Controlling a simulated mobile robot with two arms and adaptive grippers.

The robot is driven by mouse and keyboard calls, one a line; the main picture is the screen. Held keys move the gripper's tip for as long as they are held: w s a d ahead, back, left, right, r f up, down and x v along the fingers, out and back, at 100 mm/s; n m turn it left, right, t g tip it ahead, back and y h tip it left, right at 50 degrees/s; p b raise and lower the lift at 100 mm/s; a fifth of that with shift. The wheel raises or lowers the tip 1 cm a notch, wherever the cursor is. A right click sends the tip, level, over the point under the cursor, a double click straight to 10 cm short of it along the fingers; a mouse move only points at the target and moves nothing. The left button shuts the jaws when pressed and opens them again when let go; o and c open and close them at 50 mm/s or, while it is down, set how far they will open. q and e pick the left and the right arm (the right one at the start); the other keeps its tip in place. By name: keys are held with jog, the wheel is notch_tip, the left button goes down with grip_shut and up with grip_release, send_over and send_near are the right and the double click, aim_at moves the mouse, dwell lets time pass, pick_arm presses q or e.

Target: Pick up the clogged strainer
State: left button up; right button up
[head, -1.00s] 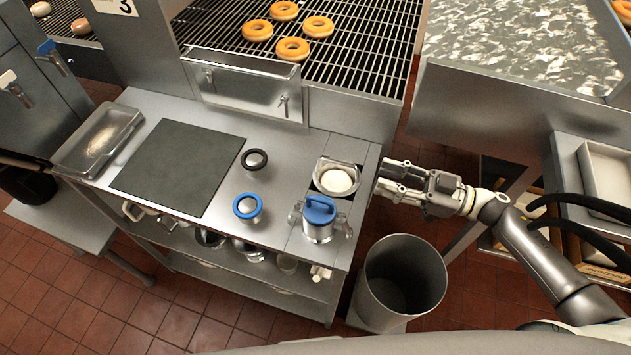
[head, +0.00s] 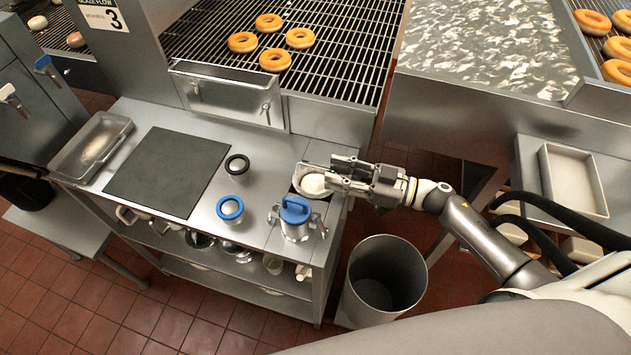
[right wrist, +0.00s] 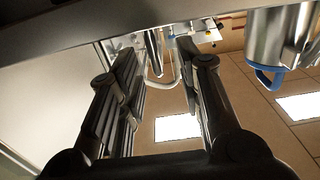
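A round strainer-like bowl filled with white material (head: 313,184) sits in a square holder at the table's right end. I take it to be the clogged strainer; its right side is hidden by my gripper. My right gripper (head: 335,174) reaches in from the right, its fingertips over the bowl's right edge. In the right wrist view its two fingers (right wrist: 160,60) are spread with a gap between them. The frames do not clearly show whether they touch the bowl. My left gripper is not in view.
A metal canister with a blue handle (head: 296,221) stands just in front of the bowl. A blue ring piece (head: 230,208) and a black ring piece (head: 237,164) lie left. A dark mat (head: 165,172) covers the table's left.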

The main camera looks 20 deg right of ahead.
aim_at(325, 169)
jog(key=x, duration=0.3)
jog(key=shift+w+a, duration=0.2)
jog(key=shift+w, duration=0.05)
grip_shut()
dwell(0.4)
